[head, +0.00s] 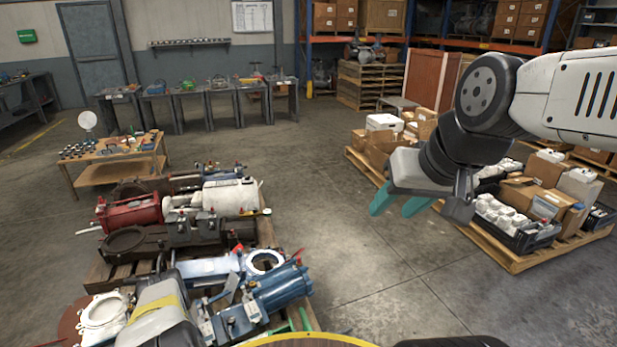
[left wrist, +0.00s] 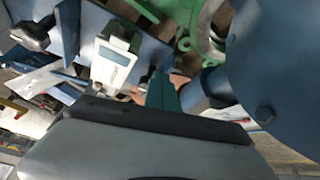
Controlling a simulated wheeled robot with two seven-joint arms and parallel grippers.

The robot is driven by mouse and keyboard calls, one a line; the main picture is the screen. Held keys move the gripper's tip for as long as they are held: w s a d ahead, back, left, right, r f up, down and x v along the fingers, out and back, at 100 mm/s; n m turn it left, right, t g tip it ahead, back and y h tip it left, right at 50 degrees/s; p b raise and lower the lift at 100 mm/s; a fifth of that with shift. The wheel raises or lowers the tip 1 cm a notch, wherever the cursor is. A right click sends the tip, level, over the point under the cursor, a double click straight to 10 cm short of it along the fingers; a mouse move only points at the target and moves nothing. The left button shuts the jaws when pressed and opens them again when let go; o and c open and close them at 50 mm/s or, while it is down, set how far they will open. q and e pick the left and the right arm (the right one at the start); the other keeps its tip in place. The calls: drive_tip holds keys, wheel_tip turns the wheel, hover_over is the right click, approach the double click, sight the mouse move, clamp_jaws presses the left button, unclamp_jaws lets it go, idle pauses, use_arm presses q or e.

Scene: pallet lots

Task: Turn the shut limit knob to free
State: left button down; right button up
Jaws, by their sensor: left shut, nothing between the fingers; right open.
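My left gripper shows in the left wrist view as a grey body with teal fingers (left wrist: 165,96), shut and empty. The fingers are close to blue machinery: a large blue cylinder (left wrist: 275,60) is on the right and a small white box with a pale label (left wrist: 115,58) is ahead to the left. I cannot make out the limit knob or its setting; the fingers may cover part of it. In the head view a blue valve actuator (head: 281,288) lies on the near left pallet. My right gripper (head: 398,207) is open and empty, raised over clear floor.
The left pallet is crowded with a red actuator (head: 132,212), a white cylinder (head: 232,196) and other valve parts. A pallet of boxes (head: 515,262) stands at right. A wooden table (head: 118,150) with small parts stands behind at left. Open floor lies between the pallets.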

use_arm(q)
drive_tip(key=shift+w+a, duration=0.1)
drive_tip(key=shift+w, duration=0.05)
idle(0.6)
drive_tip(key=shift+w+d+r, duration=0.1)
drive_tip(key=shift+w+d, duration=0.15)
drive_tip(key=shift+d, duration=0.1)
drive_tip(key=shift+w+d, duration=0.25)
drive_tip(key=shift+d, duration=0.05)
drive_tip(key=shift+w+d, duration=0.1)
drive_tip(key=shift+w, duration=0.1)
drive_tip(key=shift+w+d+r, duration=0.1)
drive_tip(key=shift+w, duration=0.2)
idle(0.3)
drive_tip(key=shift+d, duration=0.2)
drive_tip(key=shift+s+d, duration=0.15)
drive_tip(key=r, duration=0.6)
drive_tip(key=shift+s, duration=0.2)
